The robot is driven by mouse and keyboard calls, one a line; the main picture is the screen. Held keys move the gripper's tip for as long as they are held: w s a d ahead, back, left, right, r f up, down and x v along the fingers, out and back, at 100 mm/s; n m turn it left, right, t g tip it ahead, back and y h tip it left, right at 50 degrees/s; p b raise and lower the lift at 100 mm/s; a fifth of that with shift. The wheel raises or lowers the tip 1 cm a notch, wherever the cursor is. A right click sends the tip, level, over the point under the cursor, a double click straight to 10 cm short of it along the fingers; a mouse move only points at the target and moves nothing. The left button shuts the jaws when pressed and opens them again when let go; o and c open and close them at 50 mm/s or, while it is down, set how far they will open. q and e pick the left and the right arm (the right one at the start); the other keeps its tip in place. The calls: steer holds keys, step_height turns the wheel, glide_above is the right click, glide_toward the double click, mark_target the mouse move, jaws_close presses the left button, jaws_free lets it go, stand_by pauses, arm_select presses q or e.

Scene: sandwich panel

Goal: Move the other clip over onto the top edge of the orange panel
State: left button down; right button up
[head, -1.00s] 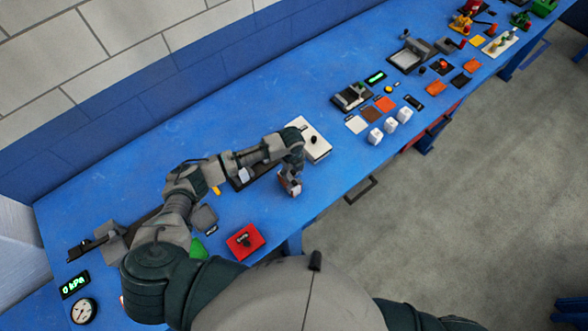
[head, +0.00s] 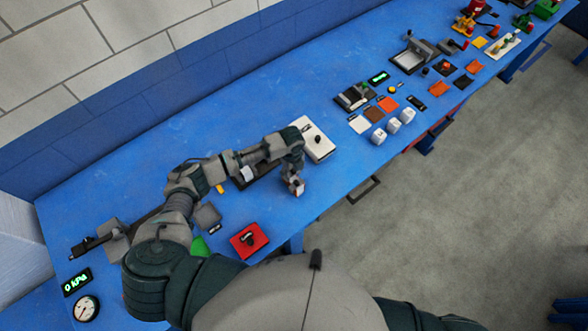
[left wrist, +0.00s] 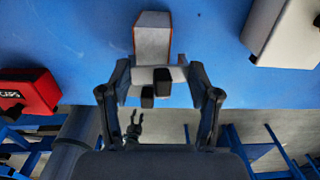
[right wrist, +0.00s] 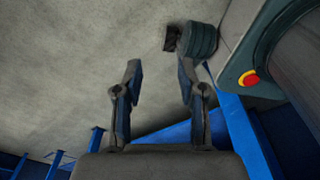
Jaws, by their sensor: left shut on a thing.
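My left gripper (left wrist: 160,80) is shut on a pale bar with black blocks (left wrist: 160,73), which may be a clip. A grey piece with thin orange edges (left wrist: 152,40) shows just beyond the bar; I cannot tell whether the two are joined. In the head view my left gripper (head: 294,178) is at the bench's front edge, with a small grey and reddish piece (head: 297,187) at its tip. I cannot pick out a separate orange panel or second clip with certainty. My right gripper (right wrist: 158,85) is open and empty above the floor, away from the bench.
The blue bench (head: 220,110) holds a white box (head: 318,143) beside my left gripper and a red box (head: 249,240) nearer. White cubes (head: 393,126) and flat coloured squares (head: 374,113) lie farther right. The bench behind my left forearm is clear.

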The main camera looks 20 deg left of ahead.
arm_select(q)
steer(key=shift+s+a+f, duration=0.2)
steer(key=shift+a+f, duration=0.05)
steer(key=shift+a, duration=0.15)
steer(key=shift+a+f, duration=0.15)
steer(key=shift+a, duration=0.6)
steer(key=shift+w+d+f+b, duration=0.1)
steer(key=shift+w+f+b, duration=0.2)
steer(key=shift+f, duration=0.05)
steer(key=shift+a+f, duration=0.1)
steer(key=shift+a, duration=0.55)
steer(key=shift+c, duration=1.9)
jaws_free()
steer(key=shift+w, duration=0.1)
steer(key=shift+o, duration=1.3)
steer(key=shift+w+f, duration=0.1)
steer(key=shift+w, duration=0.25)
steer(key=shift+o, duration=0.6)
steer(key=shift+s+d+r, duration=0.15)
steer(key=shift+d+r, duration=0.1)
steer(key=shift+d, duration=0.15)
arm_select(e)
steer(key=shift+a+f, duration=0.25)
steer(key=shift+a, duration=0.55)
steer(key=shift+r, duration=0.1)
